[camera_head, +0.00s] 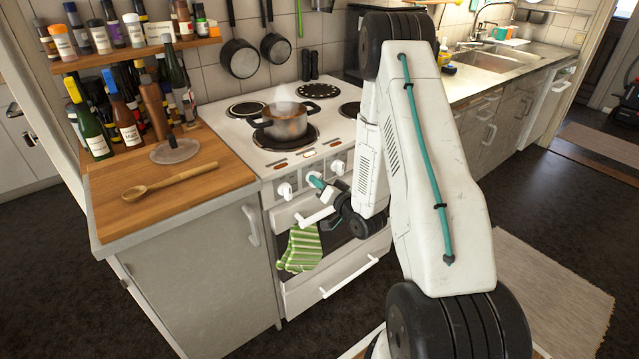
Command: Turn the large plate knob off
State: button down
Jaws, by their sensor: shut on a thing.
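The white cooker (258,160) stands against the tiled wall, with a row of white knobs on its front panel. My gripper (316,182) is at this panel, its teal fingertips shut around a knob that they mostly hide. One knob (285,190) shows to the left of my gripper and another knob (337,168) to its right. I cannot read any markings, so the setting of the held knob and the plate it serves cannot be told. A steaming pot (285,122) stands on the large front plate (262,140).
A wooden counter (120,205) on the left holds a spoon (168,181), a glass lid (175,149) and several bottles. My arm hides the cooker's right side. Dark floor lies in front.

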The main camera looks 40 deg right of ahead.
jog(key=shift+n, duration=3.8)
jog(key=c, duration=1.3)
grip_release()
jog(key=s, duration=0.7)
jog(key=shift+s+d, duration=0.2)
jog(key=shift+s, duration=0.2)
